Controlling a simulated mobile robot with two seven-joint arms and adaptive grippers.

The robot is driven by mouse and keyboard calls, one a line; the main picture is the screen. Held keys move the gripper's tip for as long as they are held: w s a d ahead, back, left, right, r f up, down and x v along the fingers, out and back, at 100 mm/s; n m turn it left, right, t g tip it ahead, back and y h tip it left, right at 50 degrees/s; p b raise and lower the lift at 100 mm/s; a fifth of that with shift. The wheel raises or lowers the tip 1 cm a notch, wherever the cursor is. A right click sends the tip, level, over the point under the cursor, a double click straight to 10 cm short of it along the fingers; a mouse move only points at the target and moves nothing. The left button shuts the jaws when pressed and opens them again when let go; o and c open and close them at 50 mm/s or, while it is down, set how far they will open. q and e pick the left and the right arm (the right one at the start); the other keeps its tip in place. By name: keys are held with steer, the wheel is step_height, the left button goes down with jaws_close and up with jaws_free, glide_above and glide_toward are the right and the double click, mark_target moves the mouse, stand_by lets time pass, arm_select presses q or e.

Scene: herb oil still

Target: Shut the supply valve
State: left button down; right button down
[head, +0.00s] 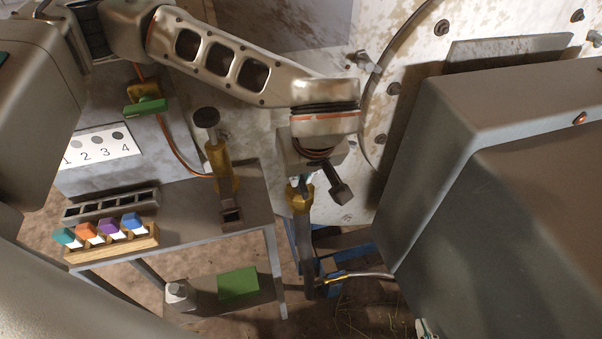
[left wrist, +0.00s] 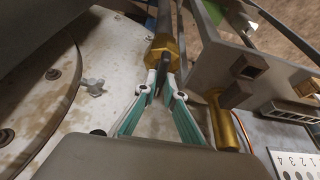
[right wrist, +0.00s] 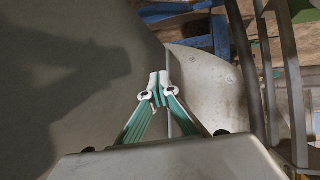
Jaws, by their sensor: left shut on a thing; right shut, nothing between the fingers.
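The supply valve appears as a brass body (head: 299,198) on top of a dark upright pipe (head: 307,262) in the head view. It also shows in the left wrist view as a brass fitting (left wrist: 166,48). My left gripper (head: 301,184) is at the top of the valve, and its fingers (left wrist: 160,86) are closed on the grey valve handle (left wrist: 163,69). The fingers and wrist hide part of the handle, so its exact angle is unclear. My right gripper (right wrist: 160,88) is shut and empty, away from the valve, before grey surfaces.
A metal bench (head: 257,205) left of the valve carries a brass stand (head: 218,165) and a wooden rack (head: 110,245) of coloured-topped bottles. Blue wood (head: 328,284) lies low behind the pipe.

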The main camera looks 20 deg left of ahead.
arm_select(q)
steer(key=shift+r+n, duration=0.1)
steer(key=shift+n, duration=0.5)
steer(key=shift+d+n+g+y+p, duration=0.1)
steer(key=shift+n+g+y+p, duration=0.45)
steer(key=shift+n, duration=0.55)
steer(key=n+g, duration=0.1)
steer(key=n, duration=0.1)
steer(key=shift+w+n+y+p, duration=0.15)
steer(key=shift+n+y+p, duration=0.1)
steer(key=shift+n+p, duration=0.15)
steer(key=n+g+p, duration=0.1)
steer(key=n, duration=0.2)
steer(key=shift+w+n, duration=0.1)
steer(key=shift+n, duration=0.2)
steer(key=n+g, duration=0.1)
steer(key=n, duration=0.1)
steer(key=shift+n+p, duration=0.3)
steer(key=shift+n, duration=0.1)
steer(key=n+g+p, duration=0.1)
steer(key=n, duration=0.2)
steer(key=shift+w+g, duration=0.15)
steer(key=shift+g, duration=0.1)
steer(key=shift+n+g, duration=0.3)
steer(key=shift+n, duration=1.1)
